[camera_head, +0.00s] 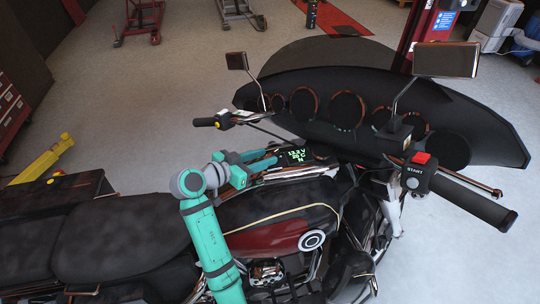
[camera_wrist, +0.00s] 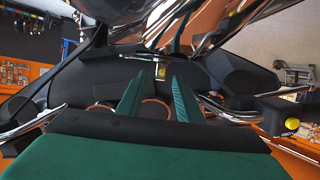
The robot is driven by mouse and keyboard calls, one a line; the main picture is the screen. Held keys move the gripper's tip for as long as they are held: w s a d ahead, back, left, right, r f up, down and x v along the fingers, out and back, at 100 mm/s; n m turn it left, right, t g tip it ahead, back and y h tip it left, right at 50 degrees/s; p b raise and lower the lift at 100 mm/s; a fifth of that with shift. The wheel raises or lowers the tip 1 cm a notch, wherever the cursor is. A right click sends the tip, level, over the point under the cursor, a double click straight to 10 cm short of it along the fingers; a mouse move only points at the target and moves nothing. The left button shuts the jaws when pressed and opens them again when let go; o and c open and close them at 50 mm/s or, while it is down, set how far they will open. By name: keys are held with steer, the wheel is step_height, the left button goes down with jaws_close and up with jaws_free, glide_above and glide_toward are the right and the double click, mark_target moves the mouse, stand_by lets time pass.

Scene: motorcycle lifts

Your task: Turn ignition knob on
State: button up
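A motorcycle stands in the middle of the head view, with a dark red and black tank (camera_head: 285,225). My gripper (camera_head: 268,158) is just left of the display, above the front of the tank. In the wrist view the two green fingers of my gripper (camera_wrist: 156,82) stand apart with nothing clearly held between them. I cannot make out the ignition knob in either view. The gripper and console parts may hide it. Contact with the console cannot be told.
The left grip with a yellow button (camera_head: 217,123) and the right control with a red switch (camera_head: 423,158) flank the console. The black fairing (camera_head: 380,100) with round gauges and a mirror (camera_head: 446,60) rises beyond.

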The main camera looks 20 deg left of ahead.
steer(key=v, duration=0.7)
steer(key=shift+w, duration=0.2)
